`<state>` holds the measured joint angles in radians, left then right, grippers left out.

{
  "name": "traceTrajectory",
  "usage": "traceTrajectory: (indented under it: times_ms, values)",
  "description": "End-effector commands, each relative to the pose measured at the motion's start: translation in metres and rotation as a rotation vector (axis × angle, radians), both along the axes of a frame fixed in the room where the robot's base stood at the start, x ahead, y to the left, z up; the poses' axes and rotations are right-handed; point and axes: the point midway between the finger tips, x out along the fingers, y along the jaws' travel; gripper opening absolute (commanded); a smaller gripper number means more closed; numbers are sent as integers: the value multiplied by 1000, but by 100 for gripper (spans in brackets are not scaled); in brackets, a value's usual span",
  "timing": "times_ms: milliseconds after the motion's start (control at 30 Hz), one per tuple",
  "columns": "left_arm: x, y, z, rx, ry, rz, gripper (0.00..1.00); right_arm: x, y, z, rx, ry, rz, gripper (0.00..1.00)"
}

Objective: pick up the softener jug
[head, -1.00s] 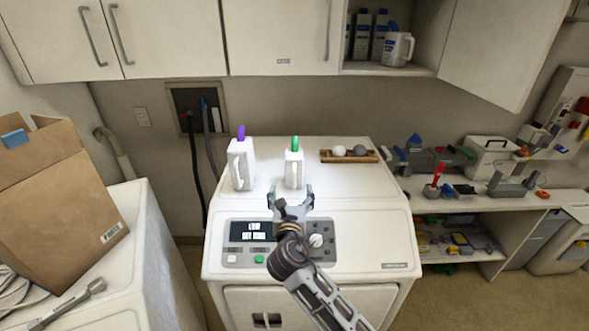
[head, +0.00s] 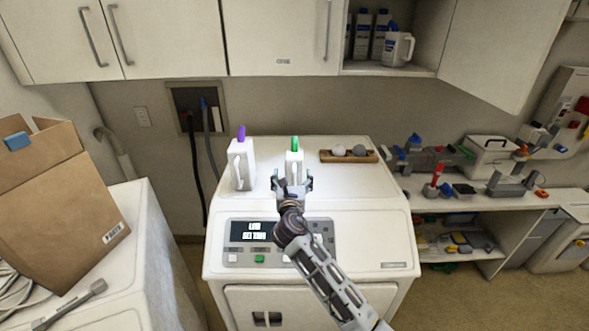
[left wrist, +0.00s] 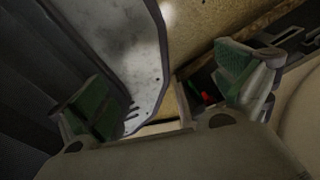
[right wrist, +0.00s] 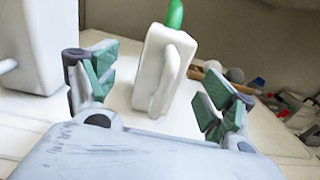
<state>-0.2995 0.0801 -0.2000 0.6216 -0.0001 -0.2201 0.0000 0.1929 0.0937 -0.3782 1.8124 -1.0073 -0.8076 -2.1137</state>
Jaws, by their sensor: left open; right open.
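A white jug with a green cap (head: 293,158) stands upright on the white machine top (head: 335,185). A larger white jug with a purple cap (head: 240,168) stands to its left. No readable label shows which is the softener. My right gripper (head: 293,181) is open just in front of the green-capped jug and hides its lower part. In the right wrist view the green-capped jug (right wrist: 153,75) stands upright ahead, between the open fingers, its handle facing the camera. The purple-capped jug's body (right wrist: 28,45) is left of the fingers. My left gripper (left wrist: 165,95) is open and empty, away from the jugs.
A wooden tray (head: 332,157) with two balls lies right of the jugs. The machine's control panel (head: 255,232) is in front. Open wall cabinet (head: 390,70) holds blue-capped containers. A cardboard box (head: 60,215) stands on the left machine.

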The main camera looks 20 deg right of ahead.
Motion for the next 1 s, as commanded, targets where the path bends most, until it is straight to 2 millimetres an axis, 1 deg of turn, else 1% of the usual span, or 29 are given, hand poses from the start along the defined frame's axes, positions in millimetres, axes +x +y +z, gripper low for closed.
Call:
traceTrajectory:
  times_ms: [367, 467, 800, 1000]
  values:
    - [-1, 0, 1, 0, 2, 0, 100, 3, -2, 0, 0, 1, -1, 83]
    - [-1, 0, 2, 0, 2, 0, 100, 9, -5, -1, 1, 2, -1, 83]
    - [-1, 0, 8, 0, 2, 0, 100, 38, -19, -1, 1, 1, -1, 83]
    - [-1, 0, 9, 0, 2, 0, 100, 47, -21, -2, 0, 1, 1, 83]
